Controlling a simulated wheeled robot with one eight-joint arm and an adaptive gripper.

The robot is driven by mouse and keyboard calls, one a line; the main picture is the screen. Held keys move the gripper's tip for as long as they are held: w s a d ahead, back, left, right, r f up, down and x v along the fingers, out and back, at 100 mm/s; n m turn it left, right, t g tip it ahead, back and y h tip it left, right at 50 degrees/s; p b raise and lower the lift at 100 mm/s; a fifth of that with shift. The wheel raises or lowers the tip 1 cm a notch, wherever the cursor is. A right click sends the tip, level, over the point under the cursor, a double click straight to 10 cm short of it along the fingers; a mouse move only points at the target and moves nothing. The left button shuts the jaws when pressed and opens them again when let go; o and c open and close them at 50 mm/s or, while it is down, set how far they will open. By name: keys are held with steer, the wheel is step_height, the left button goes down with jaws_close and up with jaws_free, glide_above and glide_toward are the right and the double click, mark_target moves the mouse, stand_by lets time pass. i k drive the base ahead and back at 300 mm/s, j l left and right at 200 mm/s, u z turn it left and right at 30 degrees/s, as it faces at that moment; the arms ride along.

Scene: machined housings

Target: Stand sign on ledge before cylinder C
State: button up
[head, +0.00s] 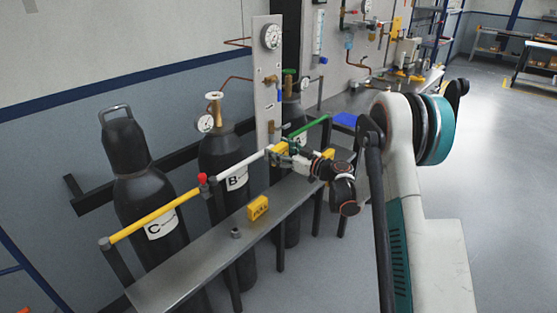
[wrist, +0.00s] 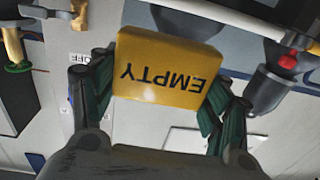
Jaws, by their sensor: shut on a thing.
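In the wrist view, a yellow sign (wrist: 170,72) reading EMPTY, upside down in the picture, is between the dark green fingers of my gripper (wrist: 160,92), which is shut on it. In the head view my gripper (head: 288,156) is near the rail, right of cylinder B (head: 222,155), with yellow (head: 281,148) at its tip. Cylinder C (head: 142,190) is the black bottle at the left, behind the rail's yellow part. The grey ledge (head: 190,272) runs in front of the cylinders. The ledge before cylinder C looks bare.
Another yellow sign (head: 258,208) and a small grey nut-like part (head: 236,233) are on the ledge before cylinder B. A rail (head: 150,216) with a red knob (head: 202,179) runs above the ledge. A yellow piece (head: 328,153) shows beyond my gripper, partly hidden.

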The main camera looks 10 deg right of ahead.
mark_target(194, 265)
steer(key=k+j, duration=0.15)
steer(key=j, duration=0.2)
steer(key=k+j, duration=0.15)
steer(key=j, duration=0.15)
steer(key=k+j, duration=0.15)
steer(key=j, duration=0.2)
steer(key=k+j, duration=0.2)
steer(key=j, duration=0.15)
steer(key=k+j, duration=0.15)
steer(key=j, duration=0.2)
